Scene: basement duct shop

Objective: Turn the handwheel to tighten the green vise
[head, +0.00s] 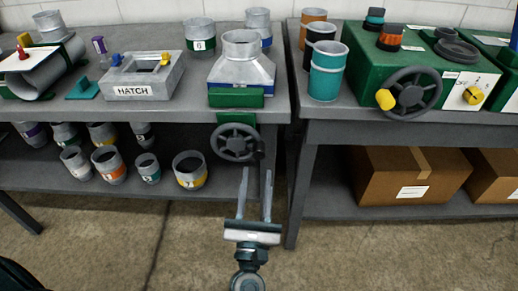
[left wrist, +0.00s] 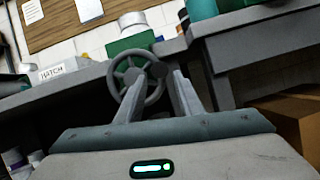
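The green vise (head: 236,97) is on the front edge of the left bench, its jaw against a grey square-to-round duct fitting (head: 241,66) with a blue band. Its dark handwheel (head: 232,154) hangs below the bench top, with a dark knob at its right rim. The handwheel also shows in the left wrist view (left wrist: 117,83), in front of the vise's green body (left wrist: 130,43). My left gripper (head: 255,172) is open, its two fingers pointing at the wheel's lower right. I cannot tell whether a finger touches the wheel. My right gripper is not in view.
A grey HATCH box (head: 132,91) and round collars stand on the left bench (head: 185,107); more collars are on its shelf. On the right bench is a green machine (head: 452,82) with another handwheel (head: 427,108). Cardboard boxes (head: 385,187) sit below. The floor in front is clear.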

